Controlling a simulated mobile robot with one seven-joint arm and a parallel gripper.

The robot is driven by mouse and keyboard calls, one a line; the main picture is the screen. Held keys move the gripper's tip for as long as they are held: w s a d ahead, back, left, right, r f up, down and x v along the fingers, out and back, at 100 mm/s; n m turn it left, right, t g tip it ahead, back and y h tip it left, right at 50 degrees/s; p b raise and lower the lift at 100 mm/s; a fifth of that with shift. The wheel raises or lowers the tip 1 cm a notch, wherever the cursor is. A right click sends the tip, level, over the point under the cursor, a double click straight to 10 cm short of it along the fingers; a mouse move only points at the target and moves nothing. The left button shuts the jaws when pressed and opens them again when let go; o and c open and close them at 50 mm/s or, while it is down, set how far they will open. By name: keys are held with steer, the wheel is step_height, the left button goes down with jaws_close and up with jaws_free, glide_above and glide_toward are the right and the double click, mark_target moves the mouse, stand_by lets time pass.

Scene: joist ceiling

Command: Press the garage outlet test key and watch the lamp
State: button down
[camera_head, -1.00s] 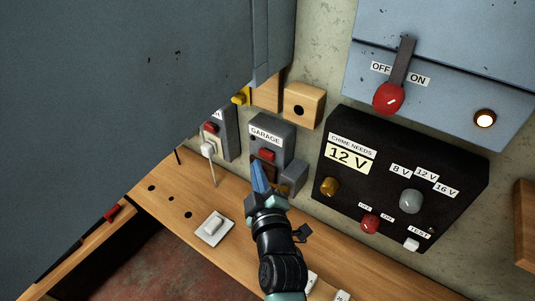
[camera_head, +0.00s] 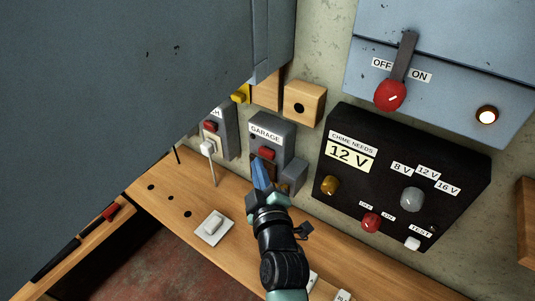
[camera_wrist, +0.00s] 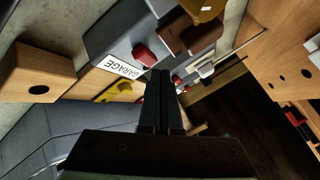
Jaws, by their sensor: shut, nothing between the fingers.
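The grey garage outlet box (camera_head: 284,132) is on the wall above the bench, with a white GARAGE label (camera_head: 266,133). Its red key (camera_head: 267,153) sits below the label, above a dark brown socket plate. In the wrist view the red key (camera_wrist: 145,54) shows just beyond and left of my fingertips. My gripper (camera_head: 258,166) is shut and empty, its blue fingers in front of the socket plate, partly hiding it. In the wrist view my gripper (camera_wrist: 160,74) points toward the box; I cannot tell if it touches. No lit lamp is clear on this box.
A similar outlet box (camera_head: 224,123) with a plugged-in white cord stands left. A black 12 V panel (camera_head: 455,180) is right, below a blue cabinet with a lit round lamp (camera_head: 487,115). A large grey-blue panel (camera_head: 110,75) fills the upper left. A white switch (camera_head: 214,225) lies on the bench.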

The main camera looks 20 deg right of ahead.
steer(key=shift+w+d, duration=0.15)
steer(key=shift+d, duration=0.1)
steer(key=shift+w+d+b, duration=0.25)
steer(key=shift+d+b, duration=0.15)
steer(key=shift+b, duration=0.4)
stand_by(0.4)
steer(key=shift+a, duration=0.1)
steer(key=shift+s+a+p, duration=0.55)
steer(key=shift+a+p, duration=0.05)
steer(key=shift+a, duration=0.1)
steer(key=shift+a, duration=0.1)
steer(key=s+a+p, duration=0.1)
steer(key=a+p, duration=0.1)
steer(key=p, duration=0.1)
steer(key=s+a+p, duration=0.2)
steer(key=p, duration=0.1)
steer(key=shift+s+a, duration=0.15)
steer(key=shift+a, duration=0.25)
stand_by(0.6)
